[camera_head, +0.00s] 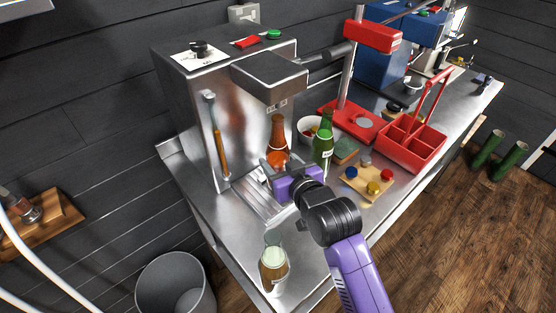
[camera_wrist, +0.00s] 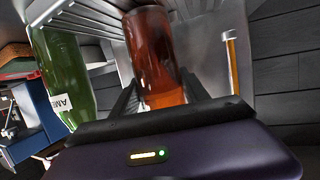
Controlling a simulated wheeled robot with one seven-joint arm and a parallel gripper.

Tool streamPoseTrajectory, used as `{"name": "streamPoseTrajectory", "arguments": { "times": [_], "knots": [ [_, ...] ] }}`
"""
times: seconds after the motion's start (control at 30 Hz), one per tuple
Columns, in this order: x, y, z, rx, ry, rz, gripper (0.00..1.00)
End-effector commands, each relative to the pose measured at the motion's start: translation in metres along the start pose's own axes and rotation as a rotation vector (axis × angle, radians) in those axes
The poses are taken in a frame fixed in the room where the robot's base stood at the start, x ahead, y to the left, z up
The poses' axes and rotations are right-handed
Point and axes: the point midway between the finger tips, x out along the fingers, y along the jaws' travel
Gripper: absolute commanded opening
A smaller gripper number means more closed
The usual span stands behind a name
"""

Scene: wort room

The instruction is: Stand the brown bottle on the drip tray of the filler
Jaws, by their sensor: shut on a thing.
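The brown bottle (camera_head: 278,136) is upright under the filler's head, at the filler (camera_head: 192,100). My gripper (camera_head: 277,161) is shut around its lower body. In the wrist view the brown bottle (camera_wrist: 154,58) stands between my two dark fingers (camera_wrist: 158,98). The drip tray (camera_head: 262,200) is a slatted metal tray at the filler's foot; its front part shows, and my gripper covers part of the rest.
A green bottle (camera_head: 323,145) stands close on the right, near a white bowl (camera_head: 308,128). A board with coloured caps (camera_head: 367,184) and a red carrier (camera_head: 413,146) are farther right. A filled glass (camera_head: 273,268) stands near the counter's front. A grey bin (camera_head: 175,285) is on the floor.

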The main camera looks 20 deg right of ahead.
Motion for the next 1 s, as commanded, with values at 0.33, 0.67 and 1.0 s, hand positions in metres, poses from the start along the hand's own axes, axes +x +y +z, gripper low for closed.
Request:
{"name": "streamPoseTrajectory", "arguments": {
  "times": [0.33, 0.67, 1.0],
  "knots": [
    [0.0000, 0.0000, -0.0010, 0.000, 0.004, 0.000, 0.00],
    [0.0003, 0.0000, 0.0001, 0.000, 0.003, 0.000, 0.00],
    [0.0004, 0.0000, 0.0006, 0.000, 0.002, 0.000, 0.78]
  ]
}}
